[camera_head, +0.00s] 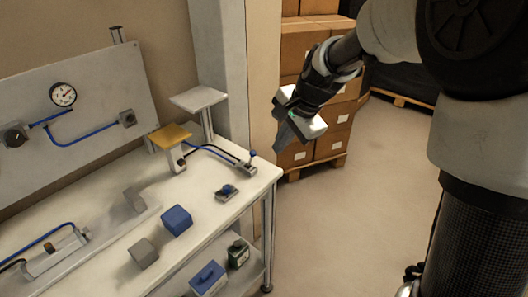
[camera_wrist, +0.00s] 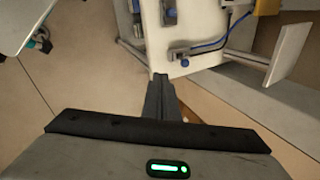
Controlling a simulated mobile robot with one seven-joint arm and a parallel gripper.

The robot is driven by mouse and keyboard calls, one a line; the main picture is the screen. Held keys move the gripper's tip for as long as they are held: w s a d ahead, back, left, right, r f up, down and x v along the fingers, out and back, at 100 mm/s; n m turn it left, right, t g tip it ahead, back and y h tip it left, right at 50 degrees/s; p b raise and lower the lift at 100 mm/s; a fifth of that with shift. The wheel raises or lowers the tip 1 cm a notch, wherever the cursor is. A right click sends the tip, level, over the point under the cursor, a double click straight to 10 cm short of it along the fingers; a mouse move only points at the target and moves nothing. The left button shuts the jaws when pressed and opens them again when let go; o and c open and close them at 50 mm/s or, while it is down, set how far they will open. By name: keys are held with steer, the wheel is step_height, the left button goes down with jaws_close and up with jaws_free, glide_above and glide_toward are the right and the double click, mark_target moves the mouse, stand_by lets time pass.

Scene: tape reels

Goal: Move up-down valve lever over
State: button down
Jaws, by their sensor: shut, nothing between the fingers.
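Two small valve-like fittings with blue knobs are on the white workbench (camera_head: 110,200). One fitting (camera_head: 245,165) sits near the far right corner with blue and black hoses running to it. The other fitting (camera_head: 226,192) stands nearer the front edge, with no hose visible. I cannot tell which carries the up-down lever. In the wrist view the hosed fitting (camera_wrist: 178,55) lies just beyond my fingertips. My gripper (camera_head: 281,139) is raised to the right of the bench, apart from both fittings. Its fingers (camera_wrist: 160,82) are shut and empty.
A yellow plate (camera_head: 170,134) and a white plate (camera_head: 198,98) stand on posts near the fittings. A blue block (camera_head: 177,219) and a grey block (camera_head: 143,252) lie on the bench. A gauge panel (camera_head: 85,105) stands behind. Stacked cartons (camera_head: 300,65) are beyond; the right floor is clear.

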glide_toward(251, 159)
steer(key=s+d+f, duration=0.3)
steer(key=f, duration=0.2)
steer(key=w+a, duration=0.2)
steer(key=w, duration=0.1)
steer(key=shift+w+a+r, duration=0.2)
steer(key=shift+a, duration=0.2)
steer(key=shift+r, duration=0.15)
